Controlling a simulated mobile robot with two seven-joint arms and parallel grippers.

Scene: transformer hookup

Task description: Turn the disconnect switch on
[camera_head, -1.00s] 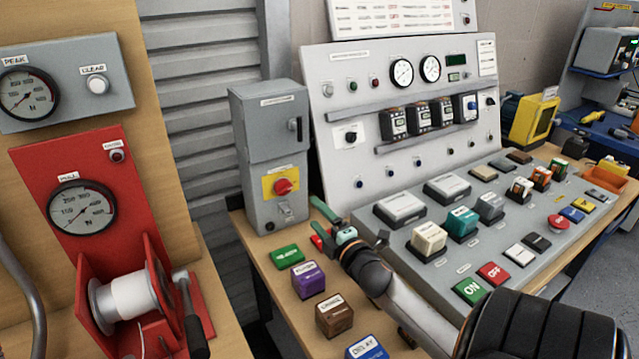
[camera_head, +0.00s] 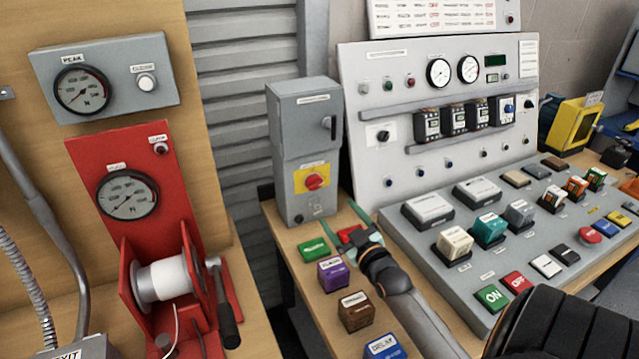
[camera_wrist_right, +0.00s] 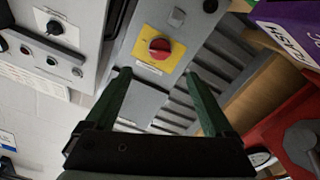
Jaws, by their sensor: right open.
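The grey switch box (camera_head: 281,190) stands upright at the back of the bench in the head view. A red rotary knob (camera_head: 315,182) sits on a yellow plate (camera_head: 299,184) on its lower front. The wrist view shows the red knob (camera_wrist_right: 160,48) on its yellow plate (camera_wrist_right: 149,62), beyond the fingertips. My right gripper (camera_head: 352,228) is open and empty, in front of the box and to its lower right. In the wrist view my right gripper (camera_wrist_right: 158,76) has its green fingers apart, with the knob roughly centred between them. My left gripper is not in view.
Green (camera_head: 314,249), purple (camera_head: 333,272), brown (camera_head: 356,311) and blue (camera_head: 386,347) labelled blocks line the bench front. A sloped control console (camera_head: 455,290) stands right. A red winch stand (camera_head: 128,240) with a white spool stands left. A black handle (camera_head: 331,127) is higher on the box.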

